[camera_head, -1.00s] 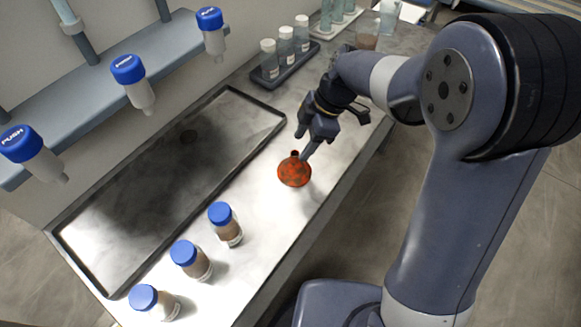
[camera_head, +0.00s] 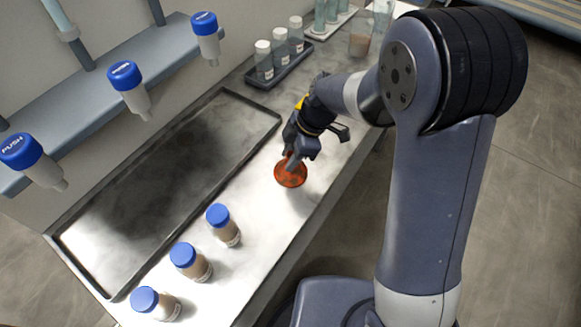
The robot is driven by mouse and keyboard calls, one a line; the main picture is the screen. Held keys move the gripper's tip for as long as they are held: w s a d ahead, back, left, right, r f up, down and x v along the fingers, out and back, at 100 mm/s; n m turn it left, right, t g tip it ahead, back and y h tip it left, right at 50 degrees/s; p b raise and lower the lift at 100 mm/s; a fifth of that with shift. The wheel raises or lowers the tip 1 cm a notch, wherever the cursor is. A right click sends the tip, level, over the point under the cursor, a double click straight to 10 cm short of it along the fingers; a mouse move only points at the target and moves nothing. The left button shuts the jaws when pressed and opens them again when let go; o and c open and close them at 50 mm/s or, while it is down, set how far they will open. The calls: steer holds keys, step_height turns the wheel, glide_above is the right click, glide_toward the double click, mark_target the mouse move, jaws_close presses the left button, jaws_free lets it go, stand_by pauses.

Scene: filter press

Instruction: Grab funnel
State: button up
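The funnel (camera_head: 290,175) is orange-red and round, and it sits on the bench top to the right of the dark tray. My gripper (camera_head: 291,160) is right at the funnel's upper part, with its fingers reaching down to it from above and behind. The fingers overlap the funnel's neck in this view. I cannot tell whether they are closed on it or only around it. The neck is largely hidden by the fingers.
Three blue-capped bottles (camera_head: 183,257) stand in a row at the front of the bench. A large dark tray (camera_head: 62,238) lies at left. Blue PUSH-topped units (camera_head: 125,77) hang from a shelf. White-capped vials in a small rack (camera_head: 283,72) stand behind my arm. The bench's right edge is close.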

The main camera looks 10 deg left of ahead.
jaws_close()
